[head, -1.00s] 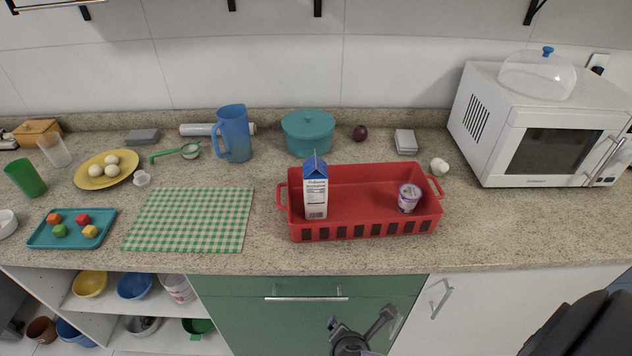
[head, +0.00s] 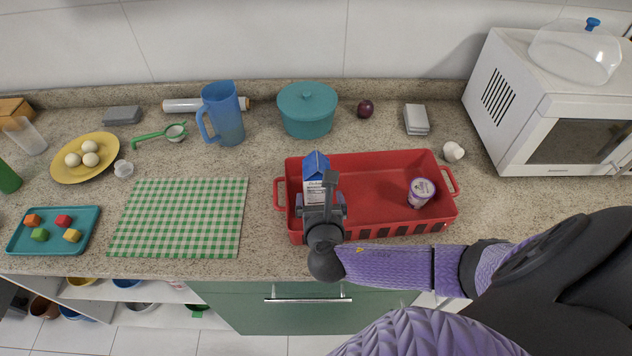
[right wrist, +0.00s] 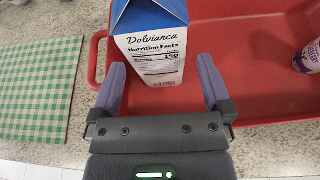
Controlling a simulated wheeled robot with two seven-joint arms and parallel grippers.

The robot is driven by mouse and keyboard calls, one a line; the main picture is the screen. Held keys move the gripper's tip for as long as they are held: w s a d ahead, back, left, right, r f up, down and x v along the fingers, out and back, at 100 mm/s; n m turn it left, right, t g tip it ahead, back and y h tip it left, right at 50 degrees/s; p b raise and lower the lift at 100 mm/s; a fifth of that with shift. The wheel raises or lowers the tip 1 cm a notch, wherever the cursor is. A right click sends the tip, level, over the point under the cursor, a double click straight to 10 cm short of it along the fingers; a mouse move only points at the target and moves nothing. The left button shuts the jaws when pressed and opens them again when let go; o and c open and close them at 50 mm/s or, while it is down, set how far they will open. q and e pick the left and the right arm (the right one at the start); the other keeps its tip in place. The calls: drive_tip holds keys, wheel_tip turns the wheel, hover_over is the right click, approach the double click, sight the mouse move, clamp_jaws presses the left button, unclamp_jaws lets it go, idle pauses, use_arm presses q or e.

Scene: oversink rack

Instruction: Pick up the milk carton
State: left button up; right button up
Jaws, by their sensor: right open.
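The milk carton (head: 316,168), white with a blue gabled top, stands upright in the left end of the red basket (head: 375,176). In the right wrist view the carton (right wrist: 152,45) shows its nutrition label toward me. My right gripper (head: 324,190) is open, just in front of the carton, and hides its lower part in the head view. In the right wrist view the fingers of my right gripper (right wrist: 160,85) point toward the carton, one to each side of its lower front, with nothing gripped. My left gripper is not in view.
A yogurt cup (head: 421,192) stands in the basket's right part. A green checkered mat (head: 180,217) lies left of the basket. A blue pitcher (head: 222,113) and a teal pot (head: 307,110) stand behind. A white microwave (head: 550,105) is at the right.

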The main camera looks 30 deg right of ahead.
sight(317, 195)
drive_tip(key=b+x, duration=0.2)
drive_tip(key=x, duration=0.3)
drive_tip(key=shift+a+f, duration=0.2)
drive_tip(key=shift+w+d, duration=0.25)
drive_tip(key=shift+w, duration=0.1)
drive_tip(key=shift+c, duration=0.5)
drive_tip(key=c, duration=0.5)
clamp_jaws()
